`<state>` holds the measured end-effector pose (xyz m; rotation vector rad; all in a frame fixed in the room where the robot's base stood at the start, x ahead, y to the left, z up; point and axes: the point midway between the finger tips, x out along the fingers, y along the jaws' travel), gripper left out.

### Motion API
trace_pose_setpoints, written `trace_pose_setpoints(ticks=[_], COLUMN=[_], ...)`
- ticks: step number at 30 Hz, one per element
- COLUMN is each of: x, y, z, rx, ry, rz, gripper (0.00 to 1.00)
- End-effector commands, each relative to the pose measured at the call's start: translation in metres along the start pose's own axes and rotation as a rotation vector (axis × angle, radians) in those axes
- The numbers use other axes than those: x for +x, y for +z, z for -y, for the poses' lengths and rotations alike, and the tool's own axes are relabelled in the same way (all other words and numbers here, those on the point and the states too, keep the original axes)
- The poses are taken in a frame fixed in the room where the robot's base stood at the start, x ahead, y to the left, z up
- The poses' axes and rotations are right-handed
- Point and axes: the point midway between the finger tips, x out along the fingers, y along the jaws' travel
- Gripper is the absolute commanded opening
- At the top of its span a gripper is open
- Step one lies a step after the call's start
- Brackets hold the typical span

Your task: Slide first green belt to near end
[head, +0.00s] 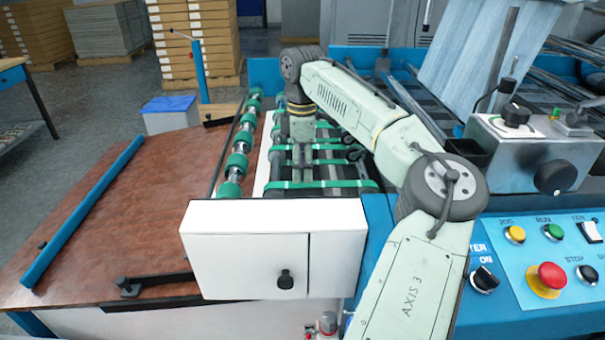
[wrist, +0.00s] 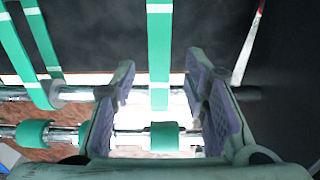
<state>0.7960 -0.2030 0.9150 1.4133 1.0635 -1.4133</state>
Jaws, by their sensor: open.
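Several green belts run across the dark rollers in the head view; the nearest green belt (head: 322,184) lies just behind the white box. In the wrist view one green belt (wrist: 159,45) runs between the two fingers of my gripper (wrist: 160,82), with a gap on each side. My gripper is open, its purple-padded fingers apart. Two more green belts (wrist: 42,40) show at the left of the wrist view. In the head view my gripper (head: 303,135) points down over the belts, and its fingertips are hard to make out.
A metal shaft with green sleeves (head: 237,163) runs along the left side of the belts. The white box (head: 272,245) stands at the near end. A brown table (head: 120,195) lies left, and the control panel (head: 545,250) is at right.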

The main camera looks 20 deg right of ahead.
Motion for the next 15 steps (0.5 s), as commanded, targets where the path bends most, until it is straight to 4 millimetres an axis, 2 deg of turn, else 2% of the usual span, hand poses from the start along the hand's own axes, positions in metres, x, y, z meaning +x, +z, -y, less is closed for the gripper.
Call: trace_pose_setpoints(ticks=[6,15], x=[0.025,0.032], y=[0.0,-0.001], z=[0.0,0.0], rx=[-0.002,-0.001], ry=[-0.001,0.001], rz=[0.0,-0.001], gripper=[0.41,0.41])
